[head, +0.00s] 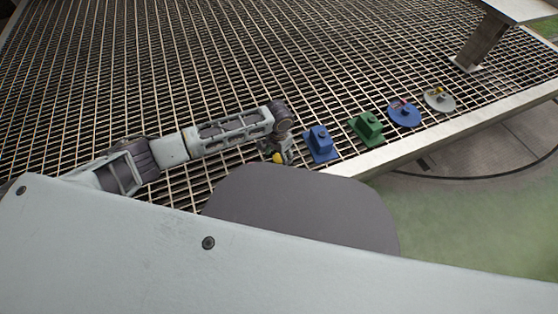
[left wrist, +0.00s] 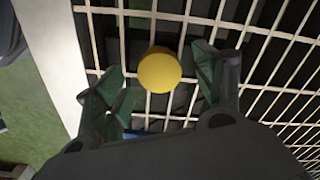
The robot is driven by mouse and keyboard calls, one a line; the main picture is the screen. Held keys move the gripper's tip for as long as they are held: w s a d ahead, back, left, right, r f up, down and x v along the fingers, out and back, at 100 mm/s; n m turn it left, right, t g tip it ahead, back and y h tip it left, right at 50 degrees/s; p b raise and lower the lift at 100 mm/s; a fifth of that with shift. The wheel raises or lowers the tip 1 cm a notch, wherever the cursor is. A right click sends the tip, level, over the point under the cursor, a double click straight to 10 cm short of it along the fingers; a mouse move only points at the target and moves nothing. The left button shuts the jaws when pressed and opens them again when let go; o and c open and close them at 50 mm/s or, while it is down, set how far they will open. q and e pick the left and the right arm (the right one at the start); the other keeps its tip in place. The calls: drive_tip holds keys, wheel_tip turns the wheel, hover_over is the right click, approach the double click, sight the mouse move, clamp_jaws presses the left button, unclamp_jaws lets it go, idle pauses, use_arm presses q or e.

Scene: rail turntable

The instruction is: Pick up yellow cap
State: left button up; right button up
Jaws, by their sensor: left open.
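The yellow cap (head: 277,158) is a small round piece at the near edge of the grating, beside the blue square piece. In the left wrist view the cap (left wrist: 159,70) shows as a plain yellow disc over the grating bars. My left gripper (head: 284,152) is above the cap in the head view and partly covers it. In the left wrist view its two green-padded fingers (left wrist: 161,66) are spread, one on each side of the cap, with visible gaps. Whether the fingertips are down at the cap's height I cannot tell. My right gripper is not in view.
A blue square piece (head: 320,142), a green square piece (head: 367,127), a blue round piece (head: 404,114) and a grey round piece (head: 440,101) stand in a row to the right. A metal post (head: 482,42) rises at the far right.

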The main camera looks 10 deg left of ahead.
use_arm(q)
drive_tip(key=shift+f, duration=0.5)
drive_tip(key=c, duration=0.9)
